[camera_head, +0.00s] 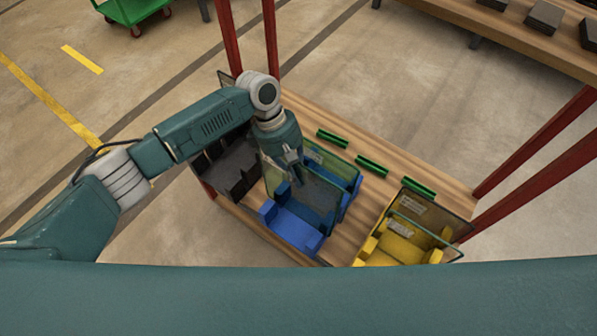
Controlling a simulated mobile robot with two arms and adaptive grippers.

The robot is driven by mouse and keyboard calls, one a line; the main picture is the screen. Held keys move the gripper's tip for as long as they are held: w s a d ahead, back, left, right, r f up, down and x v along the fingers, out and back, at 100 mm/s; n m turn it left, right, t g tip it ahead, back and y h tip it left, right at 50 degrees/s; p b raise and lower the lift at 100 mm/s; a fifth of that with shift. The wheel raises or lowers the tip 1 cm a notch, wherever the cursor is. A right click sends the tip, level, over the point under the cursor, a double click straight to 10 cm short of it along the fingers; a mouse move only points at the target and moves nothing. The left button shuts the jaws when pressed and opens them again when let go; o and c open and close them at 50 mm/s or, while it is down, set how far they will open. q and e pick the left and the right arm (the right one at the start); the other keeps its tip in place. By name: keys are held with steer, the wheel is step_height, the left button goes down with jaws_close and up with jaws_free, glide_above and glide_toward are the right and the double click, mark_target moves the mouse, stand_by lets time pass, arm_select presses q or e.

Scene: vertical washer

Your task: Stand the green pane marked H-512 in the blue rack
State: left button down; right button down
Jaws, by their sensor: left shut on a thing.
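The blue rack (292,226) stands on the wooden table, near its middle. My left gripper (298,178) points down over the rack and is shut on a see-through, green-edged pane (317,198). The pane is upright, in or just above the rack; I cannot tell whether it rests in a slot. Another green-edged pane (328,160) with a pale label stands behind it, at the rack's back part. I cannot read the mark on either pane. My gripper and wrist hide part of the panes. My right gripper is not in view.
A yellow rack (400,250) with panes stands on the right of the wooden table (345,236), and a dark rack (237,168) on the left. Several small green holders (372,166) lie along the back. Red posts (533,140) rise at the table's sides.

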arm_select(q)
step_height(320, 180, down, 5)
steer(key=shift+d+f+b, duration=0.1)
steer(key=shift+b, duration=0.95)
steer(key=shift+f, duration=0.6)
stand_by(0.5)
steer(key=c, duration=1.8)
jaws_free()
steer(key=shift+f, duration=0.15)
steer(key=v, duration=1.2)
step_height(320, 180, up, 10)
steer(key=p, duration=1.3)
